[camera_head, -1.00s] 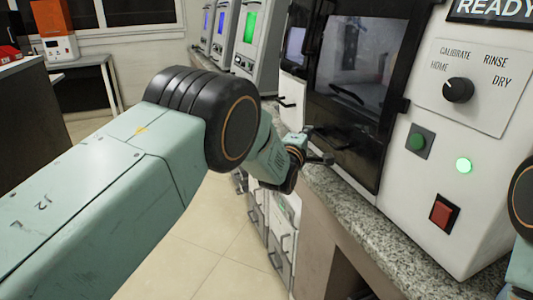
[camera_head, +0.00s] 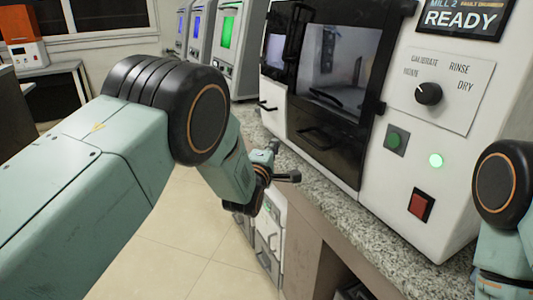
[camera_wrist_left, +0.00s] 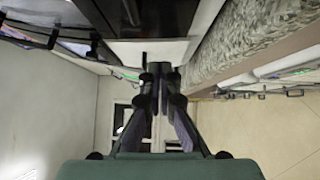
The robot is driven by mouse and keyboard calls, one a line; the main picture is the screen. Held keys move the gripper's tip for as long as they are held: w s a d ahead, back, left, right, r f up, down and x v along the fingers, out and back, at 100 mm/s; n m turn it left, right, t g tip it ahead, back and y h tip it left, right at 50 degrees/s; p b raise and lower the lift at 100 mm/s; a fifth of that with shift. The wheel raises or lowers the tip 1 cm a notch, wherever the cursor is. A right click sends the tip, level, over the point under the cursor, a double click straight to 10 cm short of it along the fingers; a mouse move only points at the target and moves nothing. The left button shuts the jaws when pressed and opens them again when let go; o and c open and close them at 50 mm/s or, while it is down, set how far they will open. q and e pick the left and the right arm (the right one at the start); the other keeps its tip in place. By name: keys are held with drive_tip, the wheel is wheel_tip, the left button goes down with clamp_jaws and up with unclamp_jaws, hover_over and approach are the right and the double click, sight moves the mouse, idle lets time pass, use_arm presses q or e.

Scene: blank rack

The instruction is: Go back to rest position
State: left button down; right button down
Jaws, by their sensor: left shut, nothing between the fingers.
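My left arm comes in from the left of the head view. Its gripper (camera_head: 283,165) is in front of the granite counter's edge, near the dark door of the white mill. In the left wrist view the gripper's fingers (camera_wrist_left: 160,72) are together, with nothing between them. My right arm shows only in part at the right edge of the head view, and its gripper is out of the frame.
The white mill (camera_head: 455,150) has a dark door, a dial (camera_head: 428,93), a green button (camera_head: 394,139), a red switch (camera_head: 421,205) and a lit green lamp. The granite counter (camera_head: 345,205) runs beneath it. Several machines with coloured screens stand behind. Tiled floor (camera_head: 190,225) is clear.

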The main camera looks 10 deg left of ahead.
use_arm(q)
drive_tip(key=s+a+f+m+g+y, duration=0.1)
drive_tip(key=s+a+f+m+g, duration=0.25)
drive_tip(key=s+f, duration=0.4)
drive_tip(key=s+a+f+m+g+y+p, duration=0.1)
drive_tip(key=s+a+f+m+g, duration=0.15)
drive_tip(key=s+f+m, duration=0.4)
drive_tip(key=s+a+f+m+g, duration=0.3)
drive_tip(key=s+f, duration=0.4)
drive_tip(key=s, duration=0.2)
drive_tip(key=s+a+f+m+g, duration=0.1)
drive_tip(key=s+f+g, duration=0.1)
drive_tip(key=s, duration=0.9)
drive_tip(key=s+a+f+m+g, duration=0.1)
drive_tip(key=s+f+g, duration=0.2)
drive_tip(key=s, duration=0.7)
drive_tip(key=s+a+f+m+g, duration=0.1)
drive_tip(key=s+g, duration=0.3)
drive_tip(key=s, duration=0.7)
drive_tip(key=shift+s+a+f+y, duration=0.35)
drive_tip(key=shift+a+f, duration=0.15)
drive_tip(key=shift+f, duration=0.3)
